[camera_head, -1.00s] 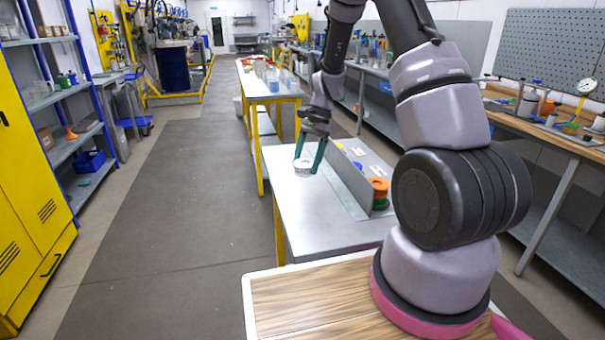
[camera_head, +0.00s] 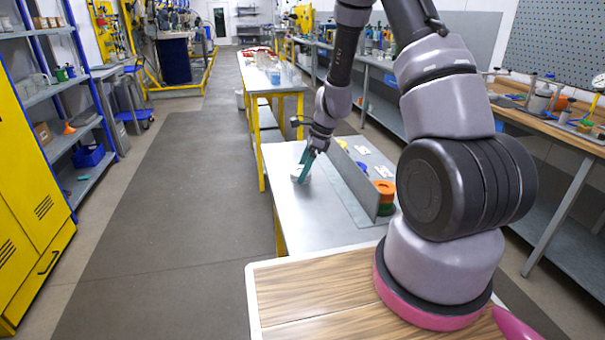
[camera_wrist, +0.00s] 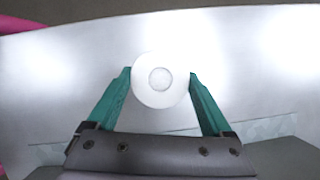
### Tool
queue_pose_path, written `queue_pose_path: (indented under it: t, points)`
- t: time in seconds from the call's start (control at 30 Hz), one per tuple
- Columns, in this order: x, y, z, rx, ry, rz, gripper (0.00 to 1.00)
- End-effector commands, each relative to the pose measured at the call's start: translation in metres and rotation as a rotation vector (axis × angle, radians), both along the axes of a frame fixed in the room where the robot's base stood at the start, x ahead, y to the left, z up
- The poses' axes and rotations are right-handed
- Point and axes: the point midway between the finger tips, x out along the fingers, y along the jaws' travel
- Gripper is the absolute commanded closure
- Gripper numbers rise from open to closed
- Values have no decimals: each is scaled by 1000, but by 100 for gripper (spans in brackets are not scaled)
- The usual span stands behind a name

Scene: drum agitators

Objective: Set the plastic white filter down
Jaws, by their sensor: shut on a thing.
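The white plastic filter (camera_wrist: 160,62) is a round white piece with a round centre, seen from above in the wrist view. My gripper (camera_wrist: 160,78) has its two green fingers on either side of it, shut on it. In the head view the filter (camera_head: 300,178) shows small and pale below the fingers of my gripper (camera_head: 304,170), over the left part of the grey metal table (camera_head: 325,222). The fingers partly cover it there. I cannot tell whether its underside touches the table top.
A grey upright divider (camera_head: 350,180) runs along the table to the right of my gripper. Beyond it stand an orange ring (camera_head: 384,187) on a green one and small white pieces. The table top nearer to me is clear. A yellow-framed table (camera_head: 262,85) stands behind.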

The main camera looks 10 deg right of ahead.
Motion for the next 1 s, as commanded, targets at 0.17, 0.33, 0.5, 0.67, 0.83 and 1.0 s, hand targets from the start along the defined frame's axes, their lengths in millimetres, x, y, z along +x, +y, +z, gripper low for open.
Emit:
queue_pose_path:
  t: [0.17, 0.33, 0.5, 0.67, 0.83, 1.0]
  points:
    - [0, 0, -14, 0, 0, 0, 68]
    - [0, 0, -14, 0, 0, 1, 68]
    - [0, 0, -16, 0, -1, 1, 0]
    - [0, 0, -16, 0, 0, 1, 0]
    - [0, -1, -10, 0, -2, 1, 0]
    - [-1, -11, 16, -2, -6, 2, 0]
